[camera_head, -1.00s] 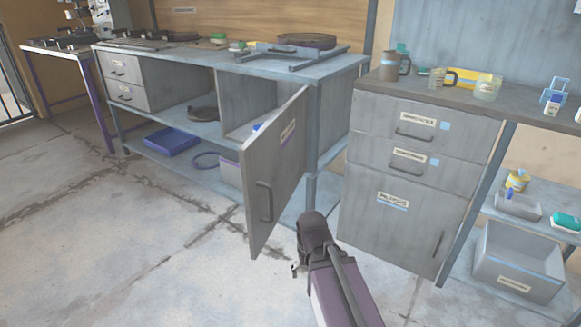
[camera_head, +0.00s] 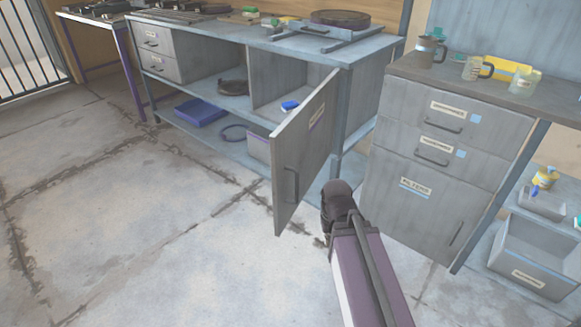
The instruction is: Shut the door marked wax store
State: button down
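A grey cabinet door (camera_head: 305,155) stands open on the long bench, swung out from its right side toward me. Its outer face carries a handle (camera_head: 291,185) near the free edge and a small label (camera_head: 316,117) too small to read. The open compartment (camera_head: 275,85) behind it holds a small blue item (camera_head: 290,105). My arm reaches up from the bottom, and my gripper (camera_head: 326,238) is just right of the door's lower part, apart from the handle in this view. Its fingers are mostly hidden behind the wrist, so its opening cannot be seen.
A drawer unit (camera_head: 440,150) with a shut door labelled filters stands close on the right. A grey bin (camera_head: 535,255) sits on a low shelf beyond it. A blue tray (camera_head: 200,112) lies on the bench's lower shelf. The floor (camera_head: 150,220) to the left is clear.

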jog(key=shift+r+p, duration=1.15)
jog(key=shift+r, duration=0.55)
jog(key=shift+d, duration=0.1)
